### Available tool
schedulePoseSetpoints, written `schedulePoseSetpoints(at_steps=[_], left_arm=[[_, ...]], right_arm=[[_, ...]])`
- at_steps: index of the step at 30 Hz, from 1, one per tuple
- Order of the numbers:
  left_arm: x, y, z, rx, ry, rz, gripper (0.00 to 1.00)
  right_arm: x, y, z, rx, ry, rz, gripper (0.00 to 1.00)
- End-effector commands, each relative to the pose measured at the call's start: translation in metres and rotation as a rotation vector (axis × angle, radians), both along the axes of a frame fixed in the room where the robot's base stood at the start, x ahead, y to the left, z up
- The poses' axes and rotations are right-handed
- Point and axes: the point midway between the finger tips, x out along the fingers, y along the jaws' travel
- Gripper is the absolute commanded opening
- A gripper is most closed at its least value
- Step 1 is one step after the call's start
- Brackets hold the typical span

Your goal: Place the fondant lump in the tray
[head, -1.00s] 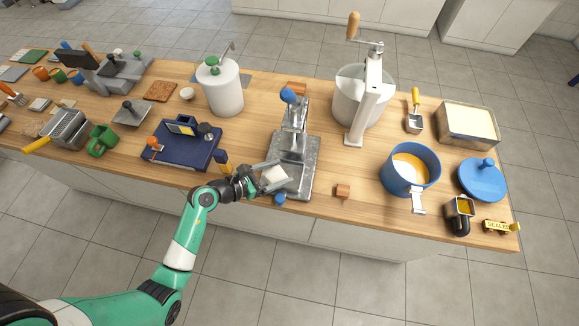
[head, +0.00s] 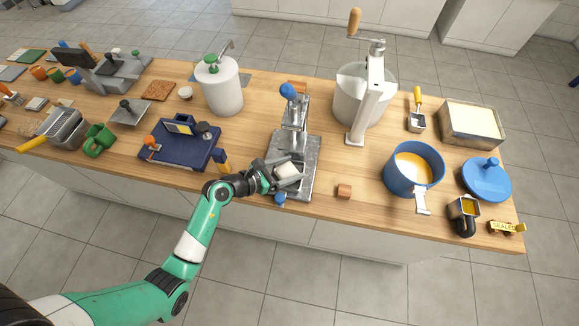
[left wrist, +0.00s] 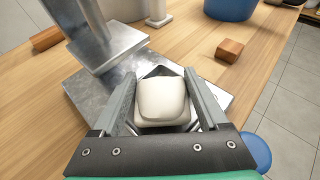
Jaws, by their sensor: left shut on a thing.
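The fondant lump (head: 286,171) is a white, rounded block over the front part of the metal press (head: 306,184). My left gripper (head: 291,168) is shut on it. In the left wrist view the lump (left wrist: 163,103) sits between the two grey fingers (left wrist: 162,88). Just beyond and partly under the lump is a small dark-edged metal tray (left wrist: 158,71) on the press base (left wrist: 88,92); the lump hides most of it. I cannot tell whether the lump touches the tray. My right gripper is not in view.
The press has an upright column (left wrist: 105,38) and a blue-knobbed lever (head: 289,91) close behind the gripper. A small wooden block (head: 344,191) lies to the right. A blue pot (head: 389,175) stands further right. A navy device (head: 178,153) is on the left.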

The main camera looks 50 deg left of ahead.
Motion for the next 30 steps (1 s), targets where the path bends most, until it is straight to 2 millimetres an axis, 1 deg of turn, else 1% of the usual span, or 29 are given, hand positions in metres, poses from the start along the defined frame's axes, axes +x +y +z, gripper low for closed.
schedulePoseSetpoints(at_steps=[2, 3, 5, 6, 19, 22, 24, 26, 30], left_arm=[[-0.001, 0.000, -0.002, 0.001, 0.005, -0.001, 0.16], [-0.001, 0.000, -0.003, 0.001, 0.006, -0.001, 0.82], [-0.001, -0.001, -0.003, 0.001, 0.007, -0.002, 0.93], [-0.001, -0.001, -0.003, 0.001, 0.008, -0.002, 1.00], [-0.001, -0.001, -0.003, 0.001, 0.009, -0.003, 1.00], [-0.001, -0.001, 0.003, 0.002, 0.007, -0.003, 1.00], [-0.001, -0.001, 0.013, 0.002, 0.006, -0.003, 1.00], [-0.012, 0.003, 0.017, 0.000, 0.008, 0.002, 1.00], [-0.044, 0.010, 0.032, 0.000, 0.007, 0.005, 1.00]], right_arm=[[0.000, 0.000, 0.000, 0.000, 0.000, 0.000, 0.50], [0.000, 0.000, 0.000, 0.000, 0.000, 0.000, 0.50], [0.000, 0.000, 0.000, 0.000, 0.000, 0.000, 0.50], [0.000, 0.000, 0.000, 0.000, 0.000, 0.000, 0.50], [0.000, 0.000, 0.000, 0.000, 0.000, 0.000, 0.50], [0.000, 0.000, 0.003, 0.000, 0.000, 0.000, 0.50], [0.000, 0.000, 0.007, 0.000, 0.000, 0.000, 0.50], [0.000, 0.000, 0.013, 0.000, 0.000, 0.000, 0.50], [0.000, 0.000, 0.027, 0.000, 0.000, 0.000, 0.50]])
